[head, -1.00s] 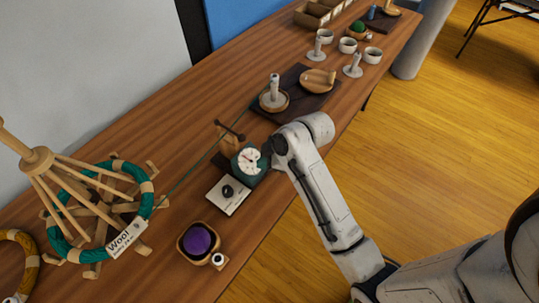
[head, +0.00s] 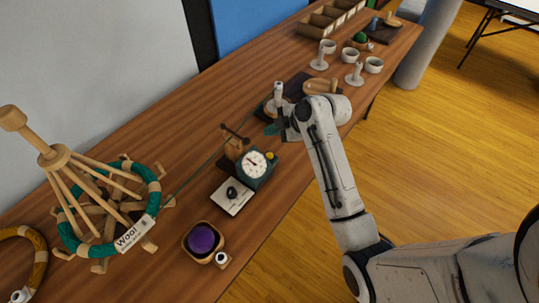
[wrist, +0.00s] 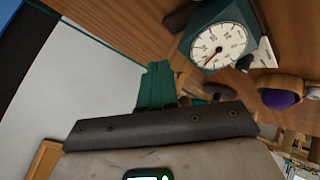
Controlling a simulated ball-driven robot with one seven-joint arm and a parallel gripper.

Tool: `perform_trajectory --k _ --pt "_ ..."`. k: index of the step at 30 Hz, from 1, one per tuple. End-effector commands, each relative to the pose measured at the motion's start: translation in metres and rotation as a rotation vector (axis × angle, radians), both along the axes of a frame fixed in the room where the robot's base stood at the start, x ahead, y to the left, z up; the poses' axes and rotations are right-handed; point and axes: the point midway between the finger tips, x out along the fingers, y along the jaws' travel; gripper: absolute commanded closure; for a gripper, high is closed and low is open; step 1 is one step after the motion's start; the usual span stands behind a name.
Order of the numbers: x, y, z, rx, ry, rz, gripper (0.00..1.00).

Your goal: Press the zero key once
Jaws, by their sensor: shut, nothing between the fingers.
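A dark green device with a round white dial (head: 254,163) stands on the table, and its dial also shows in the wrist view (wrist: 220,45).
A white plate with a dark knob (head: 232,194) lies in front of the device. A wooden swift with a teal wool ring (head: 83,249) stands at left. A bowl with a purple ball (head: 202,239) is nearer. A thread runs close to my gripper. A candlestick (head: 278,95) stands behind.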

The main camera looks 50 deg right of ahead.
Motion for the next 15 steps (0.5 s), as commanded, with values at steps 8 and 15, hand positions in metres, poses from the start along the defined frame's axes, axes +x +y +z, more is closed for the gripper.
perform_trajectory --k 8,15 --pt "-0.001 0.0 -0.029 0.001 0.002 -0.001 1.0" --pt "0.0 0.0 -0.061 0.001 0.001 -0.002 1.0"
